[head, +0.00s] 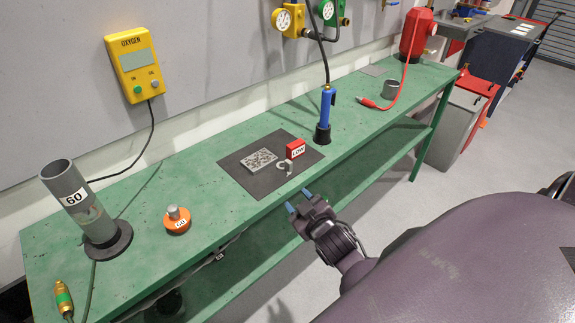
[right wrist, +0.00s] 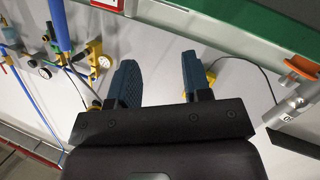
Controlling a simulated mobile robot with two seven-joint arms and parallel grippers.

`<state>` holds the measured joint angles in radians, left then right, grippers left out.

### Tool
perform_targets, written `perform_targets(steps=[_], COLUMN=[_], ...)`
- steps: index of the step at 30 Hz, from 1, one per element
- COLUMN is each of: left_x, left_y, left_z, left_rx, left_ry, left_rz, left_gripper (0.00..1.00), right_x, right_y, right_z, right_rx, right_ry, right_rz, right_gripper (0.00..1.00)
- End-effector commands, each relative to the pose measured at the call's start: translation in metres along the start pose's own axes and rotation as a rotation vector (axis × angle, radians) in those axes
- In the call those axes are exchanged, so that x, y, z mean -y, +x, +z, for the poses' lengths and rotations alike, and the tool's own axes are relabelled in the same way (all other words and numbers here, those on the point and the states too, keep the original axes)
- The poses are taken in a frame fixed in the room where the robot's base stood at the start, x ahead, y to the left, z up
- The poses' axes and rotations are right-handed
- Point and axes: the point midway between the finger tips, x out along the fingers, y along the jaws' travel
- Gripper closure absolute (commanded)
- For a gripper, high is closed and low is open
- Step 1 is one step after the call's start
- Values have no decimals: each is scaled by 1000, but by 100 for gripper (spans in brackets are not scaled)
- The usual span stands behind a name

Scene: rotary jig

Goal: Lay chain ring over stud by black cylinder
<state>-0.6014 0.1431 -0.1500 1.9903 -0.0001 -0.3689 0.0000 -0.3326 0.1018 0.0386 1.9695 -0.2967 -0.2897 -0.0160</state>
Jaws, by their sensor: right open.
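A small grey curved piece (head: 285,168), perhaps the chain ring, lies on a dark mat (head: 245,176) on the green bench. An orange disc (head: 177,226) with a short grey stud (head: 174,212) stands left of the mat. A blue torch-like tool stands in a black cylindrical holder (head: 322,135) behind the mat's right side. I cannot tell which black cylinder is meant. My right gripper (head: 299,201) is open and empty at the bench's front edge, apart from the grey piece. Its blue fingers also show in the right wrist view (right wrist: 160,82). My left gripper is out of view.
A red LOW block (head: 295,149) and a grey patterned plate (head: 259,160) sit on the mat beside the grey piece. A tall grey tube (head: 68,184) stands at the left. A grey cup (head: 391,89) stands at the far right. Bench between mat and orange disc is clear.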

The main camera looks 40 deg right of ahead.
Motion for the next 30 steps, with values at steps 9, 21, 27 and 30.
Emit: perform_targets(steps=[9,21,27,30], left_x=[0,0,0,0], left_y=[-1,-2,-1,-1], left_z=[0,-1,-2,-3], left_rx=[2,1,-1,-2], left_ry=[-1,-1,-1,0], left_rz=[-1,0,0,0], left_gripper=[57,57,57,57], right_x=[-77,-107,-105,-102], right_y=[34,51,61,65], right_z=[-70,-113,-102,-85], right_rx=[-219,-325,-320,-311], right_ry=[-558,-1400,-1844,-2065], right_rz=[275,424,360,277], right_gripper=[55,55,55,55])
